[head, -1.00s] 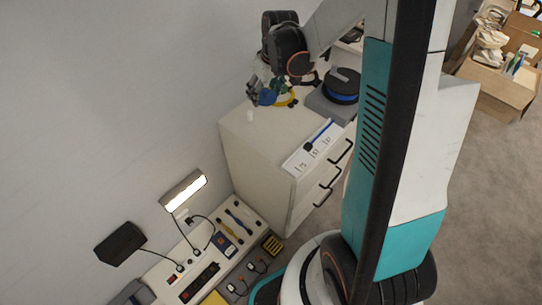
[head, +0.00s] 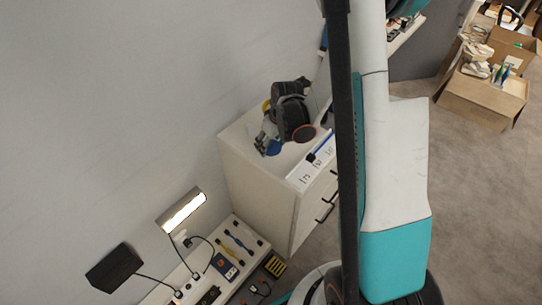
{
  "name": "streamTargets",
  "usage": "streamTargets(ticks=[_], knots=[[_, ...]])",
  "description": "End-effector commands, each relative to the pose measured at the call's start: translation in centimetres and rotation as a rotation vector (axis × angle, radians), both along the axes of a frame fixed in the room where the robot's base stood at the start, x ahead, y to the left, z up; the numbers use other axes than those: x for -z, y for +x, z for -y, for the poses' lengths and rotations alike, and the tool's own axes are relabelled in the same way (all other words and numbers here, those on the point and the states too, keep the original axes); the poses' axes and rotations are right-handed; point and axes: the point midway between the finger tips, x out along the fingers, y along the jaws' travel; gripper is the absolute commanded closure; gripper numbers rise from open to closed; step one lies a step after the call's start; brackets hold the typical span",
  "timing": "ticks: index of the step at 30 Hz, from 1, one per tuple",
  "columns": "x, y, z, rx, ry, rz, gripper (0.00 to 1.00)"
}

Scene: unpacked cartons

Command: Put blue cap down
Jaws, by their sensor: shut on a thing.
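The blue cap (head: 274,148) shows at the fingertips of my gripper (head: 266,143), in the head view. My gripper is shut on it, over the top of the white drawer cabinet (head: 236,137) near its left front side. The fingers and wrist partly cover the cap. I cannot tell whether the cap touches the cabinet top.
A yellow thing (head: 266,105) shows in part behind my wrist. A white labelled strip (head: 303,175) with a blue and black tool (head: 318,150) lies along the cabinet's front edge. A lit lamp (head: 182,210) and a low bench (head: 232,250) stand lower left. Open cartons (head: 485,98) are far right.

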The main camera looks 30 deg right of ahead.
Motion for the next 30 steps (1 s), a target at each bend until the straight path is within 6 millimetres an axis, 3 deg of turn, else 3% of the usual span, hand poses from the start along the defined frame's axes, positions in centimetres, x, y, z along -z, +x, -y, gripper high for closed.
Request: streamTargets(ticks=[7,15,26,27,29,30], knots=[[1.7,0.0,0.0,0.000,0.000,0.000,0.54],[5.1,0.0,0.0,0.000,0.000,0.000,0.54],[5.4,0.0,0.0,0.000,0.000,0.000,0.54],[5.3,0.0,0.0,0.000,0.000,0.000,0.35],[5.3,0.0,0.0,0.000,0.000,0.000,0.22],[5.3,0.0,0.0,0.000,0.000,0.000,0.20]])
